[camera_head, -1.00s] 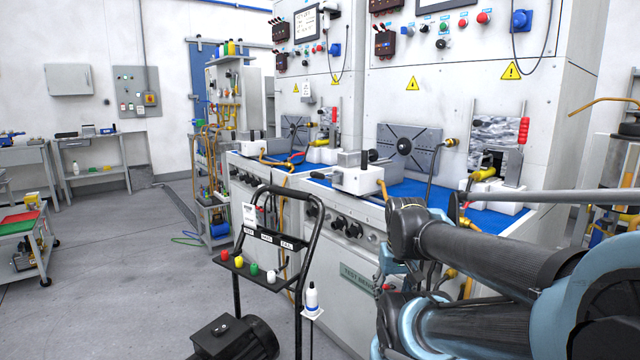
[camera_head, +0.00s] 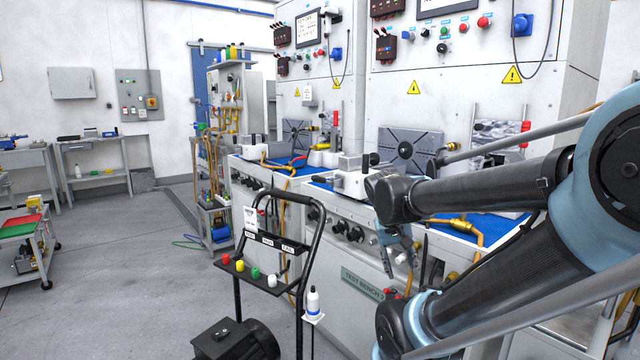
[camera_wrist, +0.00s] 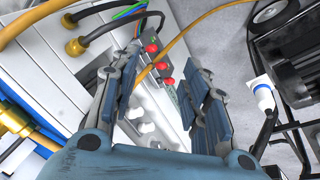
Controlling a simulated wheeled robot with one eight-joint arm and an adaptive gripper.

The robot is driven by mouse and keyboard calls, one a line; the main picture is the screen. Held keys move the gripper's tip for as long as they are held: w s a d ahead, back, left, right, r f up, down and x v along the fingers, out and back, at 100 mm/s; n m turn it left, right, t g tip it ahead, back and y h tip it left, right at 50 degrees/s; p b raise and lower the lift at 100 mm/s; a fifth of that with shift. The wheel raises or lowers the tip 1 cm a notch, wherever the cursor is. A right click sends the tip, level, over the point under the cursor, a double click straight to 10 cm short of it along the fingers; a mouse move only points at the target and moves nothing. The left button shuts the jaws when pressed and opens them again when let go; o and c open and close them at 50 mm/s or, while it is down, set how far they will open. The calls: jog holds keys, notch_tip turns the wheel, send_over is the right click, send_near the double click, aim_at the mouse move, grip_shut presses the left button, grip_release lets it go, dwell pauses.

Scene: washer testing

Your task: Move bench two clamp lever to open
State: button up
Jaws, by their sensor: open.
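The near bench's clamp lever has a red handle (camera_head: 526,128), upright at the back right of the blue worktop in the head view. My arm hides much of the clamp below it. The farther bench has a similar red handle (camera_head: 335,118). The near bench's front carries a "TEST BENCH" plate (camera_head: 361,284); its number is hard to read. My gripper (camera_head: 404,250) hangs in front of the near bench's front panel, well below and left of the near red handle. In the wrist view my gripper (camera_wrist: 160,100) is open and empty between its blue-padded fingers. No clamp lever is recognisable there.
A black-framed trolley (camera_head: 270,240) with coloured caps and a white bottle (camera_head: 313,301) stands left of my arm. A black motor (camera_head: 235,340) is beneath it. Red knobs (camera_wrist: 151,49) and hoses show beyond my fingers in the wrist view. The grey floor (camera_head: 130,270) is open at left.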

jog(key=w+a+r+m+t+h, duration=0.1)
jog(key=w+r+h, duration=0.15)
jog(key=w, duration=0.35)
jog(key=w+a+r+t+h, duration=0.1)
jog(key=w+a+r+h, duration=0.1)
jog(key=w+r, duration=0.35)
jog(key=m+t+h, duration=0.6)
jog(key=t, duration=0.2)
send_near(320, 179)
jog(key=x, duration=0.7)
jog(key=w+a+x, duration=0.1)
jog(key=x, duration=0.3)
jog(key=shift+w+d+f, duration=0.1)
jog(key=shift+d+f, duration=0.05)
jog(key=shift+f, duration=0.15)
grip_shut()
